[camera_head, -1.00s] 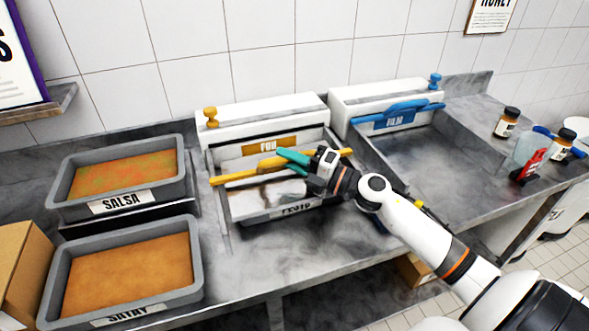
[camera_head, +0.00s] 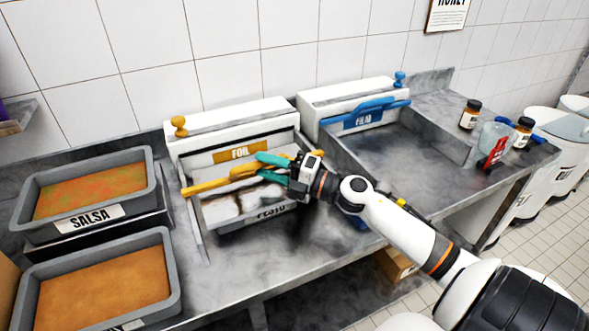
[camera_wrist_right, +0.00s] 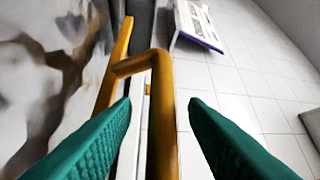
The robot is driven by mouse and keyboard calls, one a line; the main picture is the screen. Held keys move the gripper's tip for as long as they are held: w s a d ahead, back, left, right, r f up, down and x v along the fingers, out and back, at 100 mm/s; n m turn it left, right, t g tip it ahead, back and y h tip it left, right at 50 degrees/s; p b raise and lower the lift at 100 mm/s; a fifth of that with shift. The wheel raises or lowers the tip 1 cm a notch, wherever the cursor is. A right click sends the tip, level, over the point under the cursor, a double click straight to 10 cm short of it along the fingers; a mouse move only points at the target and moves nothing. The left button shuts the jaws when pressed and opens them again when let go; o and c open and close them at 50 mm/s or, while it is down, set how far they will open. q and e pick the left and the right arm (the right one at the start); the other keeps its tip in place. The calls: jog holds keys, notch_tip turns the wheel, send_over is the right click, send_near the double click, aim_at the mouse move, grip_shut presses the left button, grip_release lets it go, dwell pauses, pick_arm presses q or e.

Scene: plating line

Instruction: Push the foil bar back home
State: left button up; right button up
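The yellow foil bar (camera_head: 215,184) lies across the front of the white foil dispenser (camera_head: 232,118), below its FOIL label and well out from the housing. It has a raised handle, seen close in the right wrist view (camera_wrist_right: 163,110). My right gripper (camera_head: 264,167), with teal fingers, is at the handle. In the right wrist view its fingers (camera_wrist_right: 158,102) are apart, with the handle between them. A gap shows beside the right finger; contact with the left one is unclear. The bar's right end is partly hidden by the gripper. My left gripper is out of view.
SALSA (camera_head: 150,190) and another sauce tray (camera_head: 172,262) are at left.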

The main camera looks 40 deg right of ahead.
jog(key=b+v, duration=0.2)
jog(key=v, duration=0.8)
